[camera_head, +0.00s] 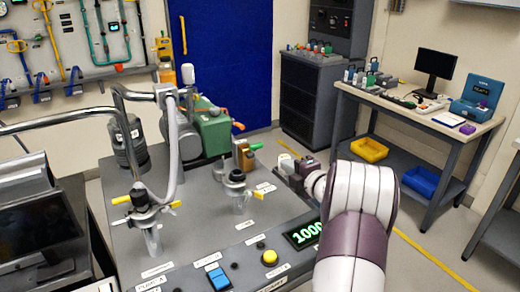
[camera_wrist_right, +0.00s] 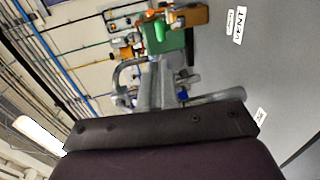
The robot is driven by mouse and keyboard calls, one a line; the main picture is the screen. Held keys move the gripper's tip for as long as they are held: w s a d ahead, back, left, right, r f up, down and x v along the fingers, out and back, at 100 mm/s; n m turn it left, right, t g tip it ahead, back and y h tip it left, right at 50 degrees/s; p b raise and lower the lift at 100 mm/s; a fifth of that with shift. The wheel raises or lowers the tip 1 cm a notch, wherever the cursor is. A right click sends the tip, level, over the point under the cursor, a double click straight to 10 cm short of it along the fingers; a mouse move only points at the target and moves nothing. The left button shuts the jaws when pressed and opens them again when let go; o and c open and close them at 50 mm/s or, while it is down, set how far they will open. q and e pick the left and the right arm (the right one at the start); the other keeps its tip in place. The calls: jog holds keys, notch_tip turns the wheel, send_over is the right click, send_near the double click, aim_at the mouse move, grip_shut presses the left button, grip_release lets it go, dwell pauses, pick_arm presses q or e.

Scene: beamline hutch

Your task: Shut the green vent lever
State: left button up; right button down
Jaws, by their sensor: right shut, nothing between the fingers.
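The green vent lever (camera_head: 256,146) sticks out to the right from the top of a brass-coloured valve block (camera_head: 245,160) on the grey bench panel. In the right wrist view the green lever (camera_wrist_right: 160,31) shows near the top, beside orange-brown valve parts, with a white VENT label (camera_wrist_right: 239,25) to its right. My right gripper (camera_head: 284,165) is shut and empty, to the right of the valve and a little nearer, apart from the lever. Its fingertips are small and partly hidden by my wrist in the head view. My left gripper is not in view.
A green pump body (camera_head: 212,133) stands behind the valve. A glass-bodied fitting with a black knob (camera_head: 235,178) stands nearer, left of my gripper. A lit display (camera_head: 304,234), a yellow button (camera_head: 270,257) and a blue switch (camera_head: 218,279) are along the panel's front.

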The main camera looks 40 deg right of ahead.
aim_at(257, 147)
jog(key=w, duration=0.4)
jog(key=w+d+f+p, duration=0.1)
jog(key=w, duration=0.4)
jog(key=w+f, duration=0.1)
jog(key=w, duration=0.4)
jog(key=shift+d+f, duration=0.15)
jog(key=shift+d, duration=0.1)
jog(key=shift+p, duration=0.3)
